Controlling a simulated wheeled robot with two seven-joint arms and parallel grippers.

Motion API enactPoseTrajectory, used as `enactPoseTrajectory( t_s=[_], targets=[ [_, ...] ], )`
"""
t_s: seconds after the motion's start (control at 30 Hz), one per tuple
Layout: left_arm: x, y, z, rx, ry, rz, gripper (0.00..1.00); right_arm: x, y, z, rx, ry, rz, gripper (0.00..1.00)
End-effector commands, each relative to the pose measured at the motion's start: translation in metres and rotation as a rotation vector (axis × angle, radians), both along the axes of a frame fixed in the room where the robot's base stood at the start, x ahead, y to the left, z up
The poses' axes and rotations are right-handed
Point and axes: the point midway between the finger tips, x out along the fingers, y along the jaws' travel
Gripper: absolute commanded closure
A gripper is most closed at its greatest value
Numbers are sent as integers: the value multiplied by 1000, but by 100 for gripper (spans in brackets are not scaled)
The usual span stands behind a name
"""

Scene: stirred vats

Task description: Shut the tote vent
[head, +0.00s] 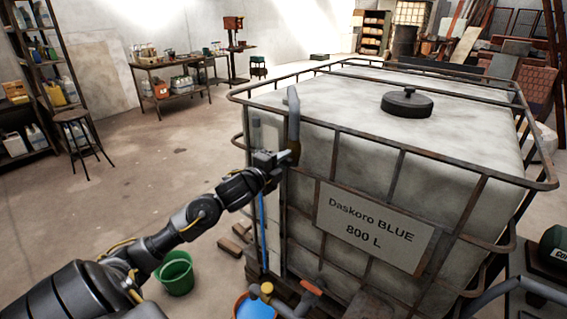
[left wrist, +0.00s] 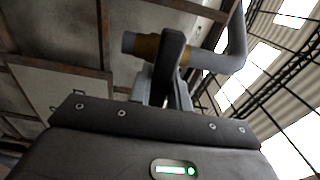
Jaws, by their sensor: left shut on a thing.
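The tote (head: 330,157) is a large whitish tank in a rusty metal cage, labelled "Daskoro BLUE 800 L". Its vent is a bent grey pipe (head: 293,112) with a brass valve body at the tote's near left corner. In the left wrist view the brass body (left wrist: 146,46) joins the grey pipe (left wrist: 222,60), and a dark vent lever (left wrist: 173,50) stands across it. My left gripper (head: 284,157) is at the valve, shut on the lever. The fingers (left wrist: 165,88) partly hide the lever's lower end. My right gripper is out of view.
A black lid (head: 407,102) sits on the tote's top. Cage bars surround the vent. The floor to the left is mostly clear; a stool (head: 76,118) stands farther back.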

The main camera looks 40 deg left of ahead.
Motion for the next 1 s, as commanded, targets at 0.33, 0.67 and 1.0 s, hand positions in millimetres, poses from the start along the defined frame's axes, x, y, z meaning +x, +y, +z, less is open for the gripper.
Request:
enactPoseTrajectory(
  t_s=[0.33, 0.67, 1.0],
  targets=[
    [0, 0, -1, 11, 2, -1, 100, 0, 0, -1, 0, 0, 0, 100],
    [0, 0, -1, 9, 1, -1, 59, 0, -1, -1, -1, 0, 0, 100],
    [-12, 0, -3, 9, 2, 0, 59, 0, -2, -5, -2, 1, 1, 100]
  ],
)
